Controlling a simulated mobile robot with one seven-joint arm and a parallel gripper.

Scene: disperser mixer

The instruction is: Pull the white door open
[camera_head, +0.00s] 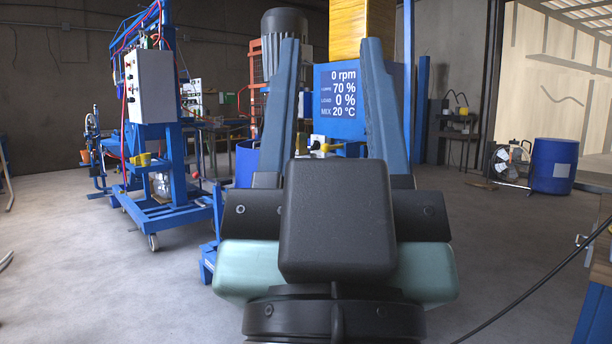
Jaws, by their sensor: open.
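A white control cabinet (153,88) is mounted on a blue wheeled frame at the left. Its front face carries several small coloured buttons or lamps and looks closed against the box. It is the only white, door-like panel I can make out clearly, and I cannot see a handle on it. My gripper (331,48) fills the middle of the view, with its two blue-grey fingers spread wide and nothing visible between them close up. It is to the right of the cabinet and apart from it.
The blue wheeled frame (172,180) stands on the grey floor (90,270). Behind my fingers is a blue machine with a display (338,92). A blue drum (554,165) and a fan (508,163) stand at right. A cable crosses the lower right. The left foreground floor is mostly clear.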

